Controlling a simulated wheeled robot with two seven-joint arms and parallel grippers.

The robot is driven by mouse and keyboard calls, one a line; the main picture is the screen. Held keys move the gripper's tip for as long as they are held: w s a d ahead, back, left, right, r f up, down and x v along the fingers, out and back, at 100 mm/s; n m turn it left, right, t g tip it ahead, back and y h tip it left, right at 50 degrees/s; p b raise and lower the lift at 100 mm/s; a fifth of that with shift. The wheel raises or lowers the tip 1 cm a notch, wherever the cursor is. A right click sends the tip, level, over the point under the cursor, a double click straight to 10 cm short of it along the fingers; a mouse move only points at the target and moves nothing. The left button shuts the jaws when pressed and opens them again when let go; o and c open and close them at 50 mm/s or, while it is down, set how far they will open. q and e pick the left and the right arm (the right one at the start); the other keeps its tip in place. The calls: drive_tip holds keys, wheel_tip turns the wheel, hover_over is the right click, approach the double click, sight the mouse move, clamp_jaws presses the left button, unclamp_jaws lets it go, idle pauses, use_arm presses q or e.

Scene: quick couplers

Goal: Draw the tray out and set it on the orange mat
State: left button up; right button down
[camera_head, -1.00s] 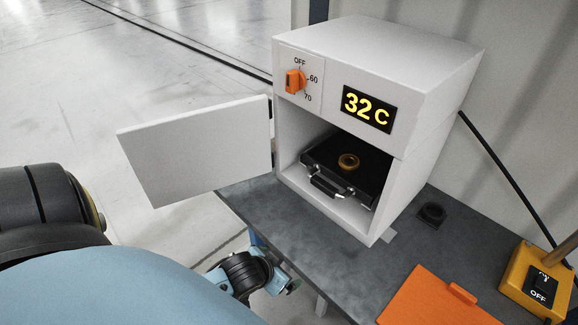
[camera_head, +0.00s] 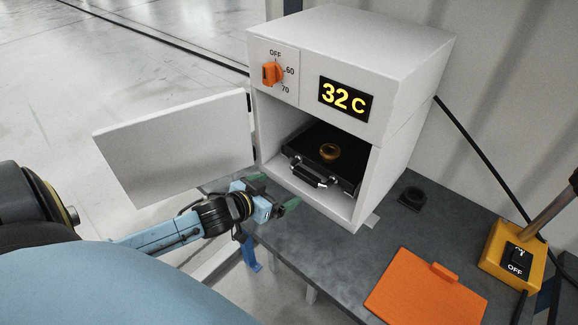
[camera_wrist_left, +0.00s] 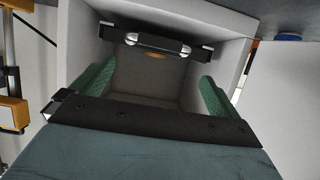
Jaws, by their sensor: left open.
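My left gripper (camera_head: 276,195) is open and empty in front of the opening, a little left of and below the handle. In the left wrist view the two green fingers (camera_wrist_left: 152,88) are spread, and the tray's handle bar (camera_wrist_left: 158,43) shows beyond them, not between them. The orange mat (camera_head: 422,292) lies bare on the bench at the front right. My right gripper is out of view.
The oven door (camera_head: 175,150) stands swung open to the left, close to my left arm. The bench between oven and mat is clear.

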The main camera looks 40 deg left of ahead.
sight(304, 178)
use_arm(q)
drive_tip(key=b+x, duration=0.1)
drive_tip(key=x, duration=1.1)
drive_tip(key=shift+w+f, duration=0.2)
drive_tip(key=shift+c, duration=0.4)
drive_tip(key=c, duration=1)
drive_tip(key=o, duration=0.5)
drive_tip(key=c, duration=0.4)
drive_tip(key=shift+s, duration=0.15)
drive_tip(key=shift+c, duration=0.2)
